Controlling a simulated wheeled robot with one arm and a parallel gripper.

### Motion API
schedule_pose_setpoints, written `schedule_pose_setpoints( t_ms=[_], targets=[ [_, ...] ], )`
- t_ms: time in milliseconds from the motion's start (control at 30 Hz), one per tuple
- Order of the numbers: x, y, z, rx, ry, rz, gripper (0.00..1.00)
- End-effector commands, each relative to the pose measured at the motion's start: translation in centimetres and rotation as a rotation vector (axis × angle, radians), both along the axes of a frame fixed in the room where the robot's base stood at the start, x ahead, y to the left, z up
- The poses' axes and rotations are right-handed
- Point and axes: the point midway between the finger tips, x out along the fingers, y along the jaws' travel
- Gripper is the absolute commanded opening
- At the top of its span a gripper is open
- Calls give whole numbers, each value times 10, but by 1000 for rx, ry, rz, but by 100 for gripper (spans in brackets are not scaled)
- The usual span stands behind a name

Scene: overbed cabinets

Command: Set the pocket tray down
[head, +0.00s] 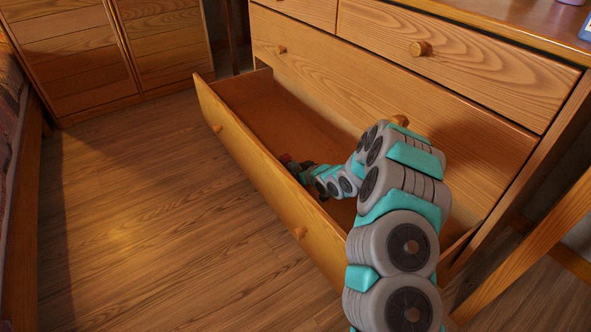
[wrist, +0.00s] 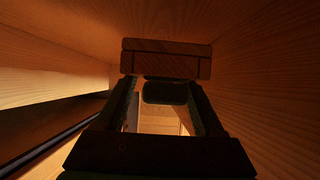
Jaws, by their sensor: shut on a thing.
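My gripper (wrist: 166,90) reaches down inside the open drawer (head: 246,149), close to its front panel. In the wrist view its two dark fingers run up to a small brown wooden piece, which I take to be the pocket tray (wrist: 166,60), held at the fingertips. Its full shape is hidden. In the head view the gripper end (head: 296,168) is small and partly behind the drawer front, and the tray cannot be made out clearly there. I cannot tell whether the tray touches the drawer floor.
The drawer's far left part is empty. The wooden dresser (head: 440,75) rises behind it, with closed upper drawers. A wooden cabinet (head: 110,50) stands at the back left. Bare floor (head: 150,220) lies in front of the drawer. A bed edge (head: 15,130) is at the left.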

Motion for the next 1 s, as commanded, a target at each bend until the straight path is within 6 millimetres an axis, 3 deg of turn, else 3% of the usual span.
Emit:
schedule_pose_setpoints(
  t_ms=[433,467,733,1000],
  targets=[
    [1,-1,-9,1,-1,-1,0],
    [0,-1,-9,1,-1,-1,71],
    [0,0,-10,1,-1,-1,100],
    [0,0,-8,1,0,0,100]
  ],
)
